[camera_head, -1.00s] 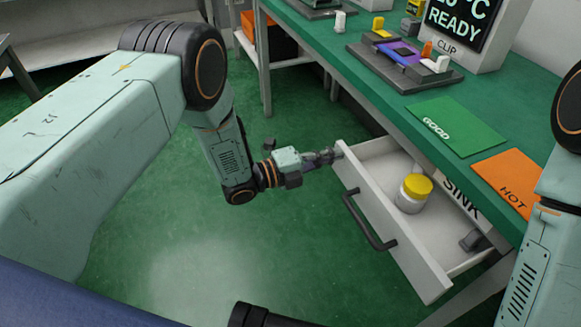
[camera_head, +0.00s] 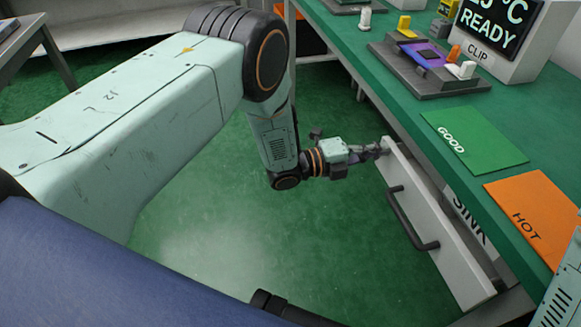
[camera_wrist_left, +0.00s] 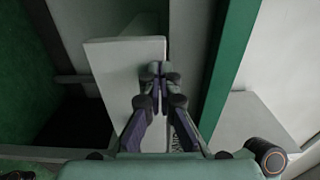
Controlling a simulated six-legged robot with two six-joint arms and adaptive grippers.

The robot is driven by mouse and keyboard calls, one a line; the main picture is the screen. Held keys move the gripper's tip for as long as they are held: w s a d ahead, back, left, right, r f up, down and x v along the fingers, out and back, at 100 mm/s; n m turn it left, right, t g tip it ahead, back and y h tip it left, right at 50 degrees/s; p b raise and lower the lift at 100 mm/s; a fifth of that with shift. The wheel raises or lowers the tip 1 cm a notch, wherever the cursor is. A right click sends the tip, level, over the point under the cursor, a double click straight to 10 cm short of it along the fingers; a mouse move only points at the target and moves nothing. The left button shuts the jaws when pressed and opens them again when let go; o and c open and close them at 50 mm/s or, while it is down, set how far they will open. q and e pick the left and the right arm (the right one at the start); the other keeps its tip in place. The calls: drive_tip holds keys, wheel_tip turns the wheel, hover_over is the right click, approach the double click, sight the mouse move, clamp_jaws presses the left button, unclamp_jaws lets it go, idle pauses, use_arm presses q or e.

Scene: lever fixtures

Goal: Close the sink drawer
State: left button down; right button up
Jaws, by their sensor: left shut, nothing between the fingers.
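The white sink drawer (camera_head: 437,226) is under the green-topped bench at the right in the head view, with its dark handle (camera_head: 412,218) facing the floor. Only a narrow strip shows between its front and the bench; its inside is hidden. The SINK label (camera_head: 468,218) shows behind the front. My left gripper (camera_head: 383,147) is shut and empty at the far upper end of the drawer front, seemingly touching it. In the left wrist view the shut fingers (camera_wrist_left: 160,72) lie over the edge of the white drawer front (camera_wrist_left: 110,70). My right gripper is not in view.
On the green bench (camera_head: 420,100) lie a green GOOD mat (camera_head: 474,137) and an orange HOT mat (camera_head: 535,208). A dark fixture (camera_head: 430,70) and a READY display (camera_head: 490,35) stand farther back. The green floor (camera_head: 230,210) left of the drawer is clear.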

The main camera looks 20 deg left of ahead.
use_arm(q)
drive_tip(key=b+x, duration=0.1)
drive_tip(key=x, duration=0.1)
drive_tip(key=shift+w+d+r, duration=0.1)
drive_tip(key=shift+w+d, duration=0.05)
drive_tip(key=shift+d, duration=0.2)
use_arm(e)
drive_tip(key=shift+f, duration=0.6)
use_arm(q)
drive_tip(key=shift+w+d+r, duration=0.1)
drive_tip(key=shift+r, duration=0.1)
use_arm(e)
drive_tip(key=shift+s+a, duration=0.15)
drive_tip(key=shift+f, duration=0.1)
